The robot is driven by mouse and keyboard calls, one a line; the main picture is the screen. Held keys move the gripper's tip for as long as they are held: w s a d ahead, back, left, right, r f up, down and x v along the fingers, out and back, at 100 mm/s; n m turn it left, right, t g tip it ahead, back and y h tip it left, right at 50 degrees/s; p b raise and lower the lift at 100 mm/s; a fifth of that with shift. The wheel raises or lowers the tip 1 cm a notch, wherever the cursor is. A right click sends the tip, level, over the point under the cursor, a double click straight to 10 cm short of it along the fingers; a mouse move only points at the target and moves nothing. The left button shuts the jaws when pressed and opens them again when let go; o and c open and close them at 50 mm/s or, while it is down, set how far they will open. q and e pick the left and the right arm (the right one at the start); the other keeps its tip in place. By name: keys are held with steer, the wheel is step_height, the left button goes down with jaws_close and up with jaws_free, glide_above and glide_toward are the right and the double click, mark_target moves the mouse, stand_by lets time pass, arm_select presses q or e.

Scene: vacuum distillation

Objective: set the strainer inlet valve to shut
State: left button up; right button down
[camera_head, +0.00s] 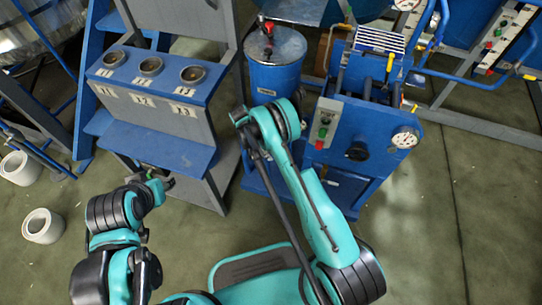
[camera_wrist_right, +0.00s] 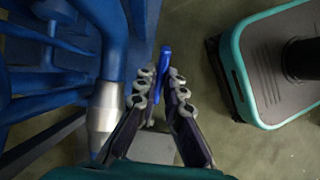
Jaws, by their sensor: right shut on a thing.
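In the right wrist view, my right gripper (camera_wrist_right: 157,88) is shut on a slim blue handle (camera_wrist_right: 164,62), with a finger on each side of it. The handle's upper part sticks out past the fingertips. The valve body it belongs to is hidden, so I cannot tell the valve's setting. A thick blue pipe with a bare silver section (camera_wrist_right: 104,106) runs beside the left finger. In the head view, my right arm bends over near the blue drum, and the handle cannot be made out. My left gripper (camera_head: 160,181) is small near the grey-blue stand, and its jaws are unclear.
The blue drum (camera_head: 275,75) with a red part on top stands behind my right arm. A blue pump unit (camera_head: 350,140) with gauges is to the right. White rings (camera_head: 43,226) lie on the floor at left.

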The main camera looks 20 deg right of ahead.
steer(key=shift+w+a+r+g+h, duration=0.3)
steer(key=shift+a+r+g+h, duration=0.15)
steer(key=shift+h, duration=0.25)
steer(key=c, duration=1.6)
jaws_free()
step_height(320, 180, up, 10)
